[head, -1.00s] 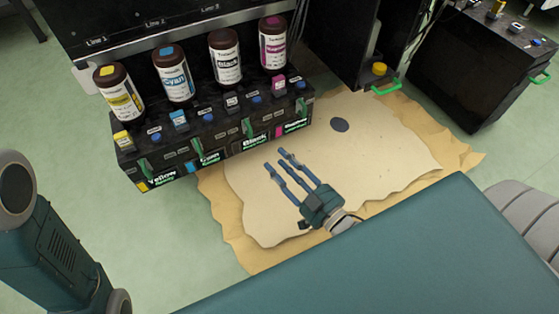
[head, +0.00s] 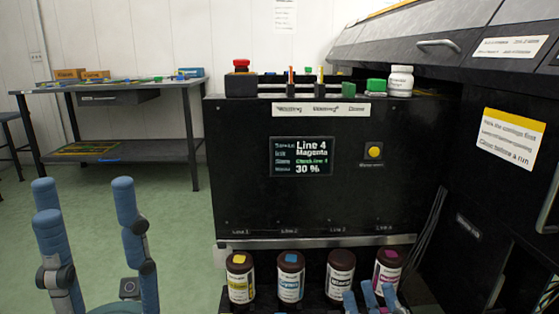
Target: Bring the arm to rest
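In the head view my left gripper (head: 85,190) stands at the lower left, blue fingers pointing up and wide apart, empty. My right gripper (head: 370,294) shows only its blue fingertips at the bottom edge, apart from each other, in front of the magenta bottle (head: 388,267). Its palm is out of view and I see nothing held. The other dark-capped ink bottles stand upright in a row: yellow (head: 240,285), cyan (head: 290,283) and black (head: 341,281). The fingertips overlap the magenta bottle's lower part; I cannot tell whether they touch it.
A black printer cabinet (head: 240,170) has a screen (head: 301,157) reading "Line 4 Magenta 30 %" and a yellow button (head: 374,151). A red button (head: 241,64) and white bottle (head: 400,81) are on top. A workbench (head: 130,83) stands back left; green floor (head: 175,230) is open between.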

